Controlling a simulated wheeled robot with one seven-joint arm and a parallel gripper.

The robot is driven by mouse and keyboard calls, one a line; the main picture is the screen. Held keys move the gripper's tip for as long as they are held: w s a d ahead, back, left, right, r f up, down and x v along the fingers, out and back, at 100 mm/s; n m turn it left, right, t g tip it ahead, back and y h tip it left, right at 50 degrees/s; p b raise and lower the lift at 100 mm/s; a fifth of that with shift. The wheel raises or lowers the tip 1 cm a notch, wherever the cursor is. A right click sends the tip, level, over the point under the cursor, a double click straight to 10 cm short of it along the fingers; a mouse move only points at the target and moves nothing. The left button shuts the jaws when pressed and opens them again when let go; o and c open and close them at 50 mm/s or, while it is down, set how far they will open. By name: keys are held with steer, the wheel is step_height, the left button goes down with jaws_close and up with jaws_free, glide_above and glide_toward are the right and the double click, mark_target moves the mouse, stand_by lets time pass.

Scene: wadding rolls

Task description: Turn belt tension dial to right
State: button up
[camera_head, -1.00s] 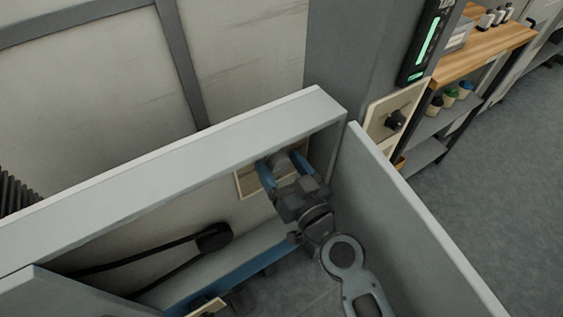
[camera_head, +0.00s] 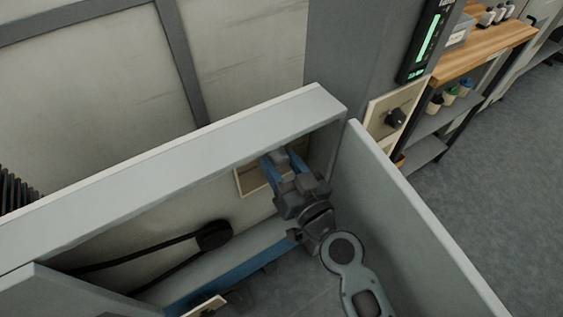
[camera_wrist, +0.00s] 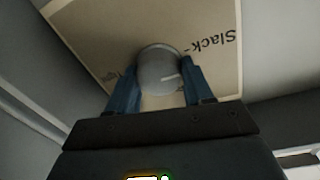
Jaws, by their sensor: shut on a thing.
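The belt tension dial (camera_wrist: 160,72) is a round grey knob on a beige plate (camera_wrist: 90,30) in the wrist view. The word "Slack" is printed on the plate beside the knob. My gripper (camera_wrist: 158,88) has its two blue fingers on either side of the dial, shut on it. In the head view my gripper (camera_head: 280,162) reaches into the open cabinet, and the plate (camera_head: 246,180) shows partly behind its fingers. The dial is mostly hidden there.
The cabinet's top edge (camera_head: 180,170) runs above my gripper, and its open door (camera_head: 410,220) stands close on the right. A black belt on a pulley (camera_head: 213,236) lies to the lower left. Another dark knob (camera_head: 395,117) is on a panel outside, beside a shelf (camera_head: 480,60).

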steer(key=m, duration=0.4)
steer(key=shift+m, duration=0.4)
steer(key=m, duration=0.4)
steer(key=shift+w+d, duration=0.1)
steer(key=m+p, duration=0.1)
steer(key=m, duration=0.3)
steer(key=shift+m+g, duration=0.3)
steer(key=shift+g, duration=0.1)
steer(key=shift+m+y, duration=0.3)
steer(key=shift+m, duration=1.5)
steer(key=shift+d, duration=0.1)
steer(key=o, duration=1)
steer(key=shift+f, duration=0.1)
steer(key=shift+o, duration=0.2)
